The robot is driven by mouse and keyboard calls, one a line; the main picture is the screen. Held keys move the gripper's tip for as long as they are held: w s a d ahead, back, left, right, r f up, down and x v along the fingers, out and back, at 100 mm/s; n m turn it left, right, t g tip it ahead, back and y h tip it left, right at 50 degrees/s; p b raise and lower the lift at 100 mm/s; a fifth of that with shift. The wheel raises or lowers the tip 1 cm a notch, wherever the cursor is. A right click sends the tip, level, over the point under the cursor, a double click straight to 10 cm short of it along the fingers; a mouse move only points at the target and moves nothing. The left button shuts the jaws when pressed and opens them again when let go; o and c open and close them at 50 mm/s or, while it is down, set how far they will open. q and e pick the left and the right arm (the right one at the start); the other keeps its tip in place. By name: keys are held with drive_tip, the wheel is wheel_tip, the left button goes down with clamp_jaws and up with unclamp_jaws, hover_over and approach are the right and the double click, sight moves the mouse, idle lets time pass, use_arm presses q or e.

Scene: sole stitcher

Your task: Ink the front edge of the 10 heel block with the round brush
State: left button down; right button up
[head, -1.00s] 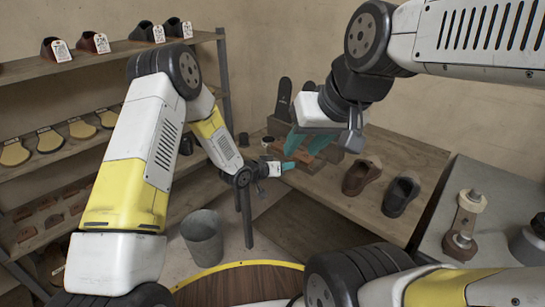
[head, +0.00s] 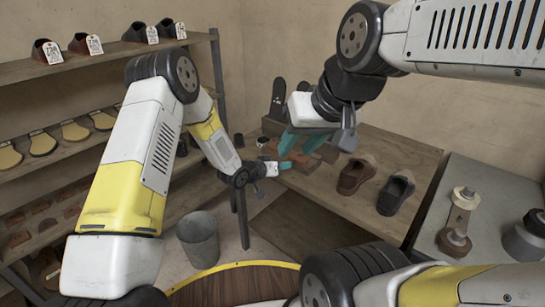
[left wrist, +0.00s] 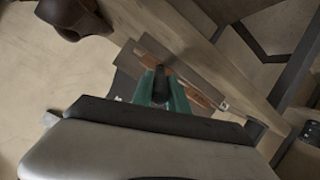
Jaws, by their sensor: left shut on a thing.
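In the head view my left gripper (head: 285,165) is low over the wooden bench, its teal fingers close to some brown pieces on it. In the left wrist view its teal fingers (left wrist: 164,90) are shut on a small dark thing (left wrist: 161,82); whether this is the heel block or the brush I cannot tell. A reddish-brown strip (left wrist: 200,97) lies on a grey plate (left wrist: 185,70) beyond the fingers. My right gripper (head: 301,141) hangs just above, pointing down, its teal fingers over the brown pieces. Whether it holds anything is unclear. I cannot pick out the round brush for sure.
Two dark shoes (head: 373,186) stand on the bench (head: 325,200) right of the grippers. A grey bucket (head: 198,240) stands on the floor. Shelves (head: 85,150) with heels and soles line the left wall. A grey cabinet (head: 490,185) stands at the right.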

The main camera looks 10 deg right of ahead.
use_arm(q)
drive_tip(key=shift+w+d, duration=0.2)
drive_tip(key=shift+d, duration=0.05)
idle(0.4)
drive_tip(key=shift+w+a, duration=0.55)
drive_tip(key=shift+w, duration=0.25)
drive_tip(key=shift+w, duration=0.1)
drive_tip(key=shift+s+d, duration=0.4)
drive_tip(key=shift+s, duration=0.2)
drive_tip(key=shift+s+d, duration=0.4)
drive_tip(key=shift+s, duration=0.2)
drive_tip(key=shift+s+d, duration=0.55)
drive_tip(key=shift+s, duration=0.1)
